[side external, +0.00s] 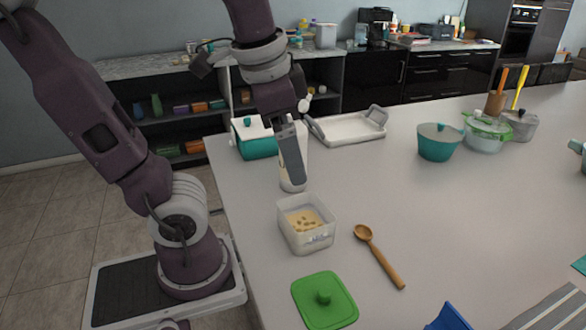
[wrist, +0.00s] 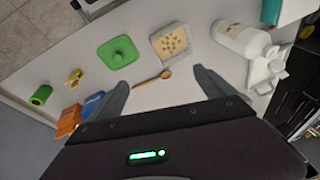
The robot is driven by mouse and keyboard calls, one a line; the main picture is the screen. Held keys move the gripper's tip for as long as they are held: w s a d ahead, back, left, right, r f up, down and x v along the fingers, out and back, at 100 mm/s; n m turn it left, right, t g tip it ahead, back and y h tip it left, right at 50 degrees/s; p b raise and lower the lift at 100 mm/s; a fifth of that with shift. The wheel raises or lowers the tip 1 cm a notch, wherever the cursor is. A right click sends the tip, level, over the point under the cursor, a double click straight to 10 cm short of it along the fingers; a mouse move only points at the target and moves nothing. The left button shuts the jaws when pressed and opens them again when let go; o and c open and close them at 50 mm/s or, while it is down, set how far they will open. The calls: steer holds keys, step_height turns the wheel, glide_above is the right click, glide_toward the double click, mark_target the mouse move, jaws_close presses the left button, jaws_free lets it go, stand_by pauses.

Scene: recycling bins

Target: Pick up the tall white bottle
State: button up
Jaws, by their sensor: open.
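The tall white bottle (side external: 292,182) stands upright on the counter in the side external view, beyond the food container. In the wrist view the bottle (wrist: 240,38) is at the upper right, outside the space between my fingers. My gripper (side external: 286,122) is at the height of the bottle's upper part in the side external view and overlaps it there. I cannot tell whether they touch.
A clear container (side external: 305,238) with food stands near the bottle. A wooden spoon (side external: 380,258) and a green lid (side external: 324,300) lie in front. A teal box (side external: 257,147) and a white tray (side external: 347,127) are behind.

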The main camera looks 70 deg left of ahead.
steer(key=w+a+f+m+g+y, duration=0.2)
steer(key=w+a+m+g+y, duration=0.15)
steer(key=a, duration=0.45)
steer(key=w+a+f+m+g+y, duration=0.25)
steer(key=w+a+m+y, duration=0.2)
steer(key=a, duration=0.25)
steer(key=w+a+r+m+g+y, duration=0.2)
steer(key=w+a+r+m+y, duration=0.25)
steer(key=y, duration=0.25)
step_height(320, 180, down, 18)
steer(key=w+y, duration=0.1)
steer(key=x, duration=0.7)
steer(key=shift+a, duration=0.35)
steer(key=shift+r, duration=0.1)
jaws_close()
